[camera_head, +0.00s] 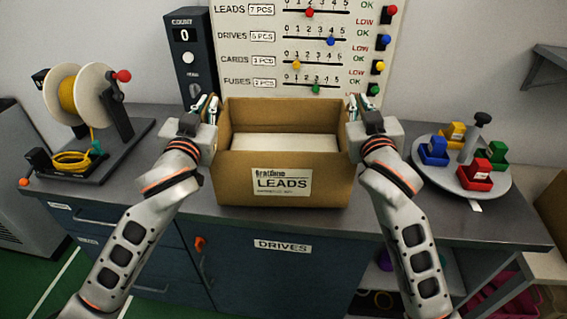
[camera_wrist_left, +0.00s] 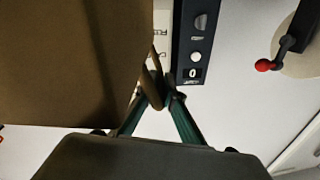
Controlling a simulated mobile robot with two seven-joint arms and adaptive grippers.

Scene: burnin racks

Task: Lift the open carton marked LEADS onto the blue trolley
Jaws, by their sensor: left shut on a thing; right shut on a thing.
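The open carton marked LEADS (camera_head: 284,190) is upright at the middle of the dark bench in the head view, with a pale flat content inside. It may be on the bench top or just above it; I cannot tell. My left gripper (camera_head: 208,106) is shut on the carton's left wall. The left wrist view shows its fingers (camera_wrist_left: 160,100) closed at the brown carton side (camera_wrist_left: 60,65). My right gripper (camera_head: 358,104) is shut on the carton's right wall. No blue trolley is clearly in view.
A cable reel stand (camera_head: 92,110) is on the bench at left. A round turntable with coloured bins (camera_head: 462,180) stands at right. A counter box (camera_head: 190,55) and a slider board (camera_head: 300,45) stand behind the carton. A blue cabinet (camera_head: 280,275) marked DRIVES is below.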

